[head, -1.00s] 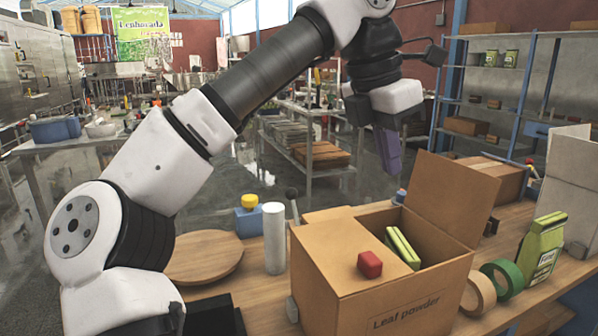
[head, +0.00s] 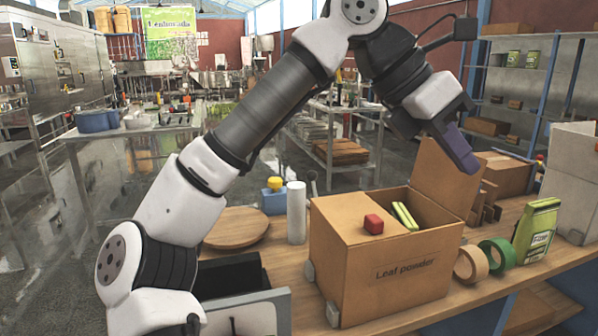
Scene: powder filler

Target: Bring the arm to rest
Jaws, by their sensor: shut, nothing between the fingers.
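My arm reaches up from the lower left and bends down toward the right. My gripper (head: 463,158) hangs in the air in front of the raised flap of the cardboard box (head: 380,277), above its right side. The fingers are purple, shut and empty, pointing down and to the right.
A tan tape roll (head: 468,264), a green tape roll (head: 499,256) and a green pouch (head: 536,231) stand right of the box. A white cylinder (head: 297,212), a blue bottle with yellow cap (head: 273,197) and a round wooden board (head: 237,228) are left of it.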

